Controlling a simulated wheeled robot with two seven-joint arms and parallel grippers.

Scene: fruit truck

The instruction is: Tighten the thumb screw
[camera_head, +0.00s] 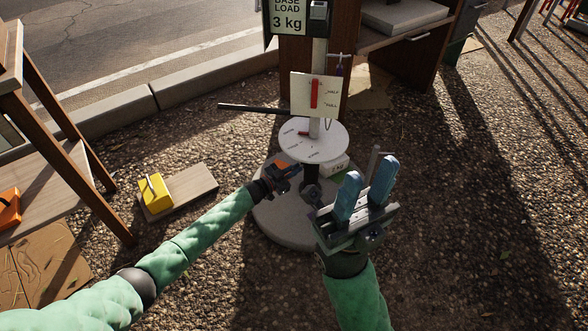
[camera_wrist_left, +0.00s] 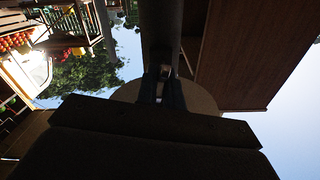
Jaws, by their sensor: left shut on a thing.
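A post stand rises from a round grey base (camera_head: 275,222) and carries a white round dial plate (camera_head: 313,140) with markings. My left gripper (camera_head: 292,171) reaches in from the left, just below the dial's edge and against the post. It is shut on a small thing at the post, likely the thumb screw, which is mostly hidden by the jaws. In the left wrist view, the dark fingers (camera_wrist_left: 161,88) come together on a small part in front of the dark post (camera_wrist_left: 160,30). My right gripper (camera_head: 367,194), with blue fingers, stands open and empty right of the post.
A pointer plate (camera_head: 316,96) with a red marker stands above the dial. A black bar (camera_head: 252,109) sticks out left. A white block (camera_head: 334,166) sits under the dial. A yellow weight (camera_head: 157,194) rests on a board at left. Gravel at right is clear.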

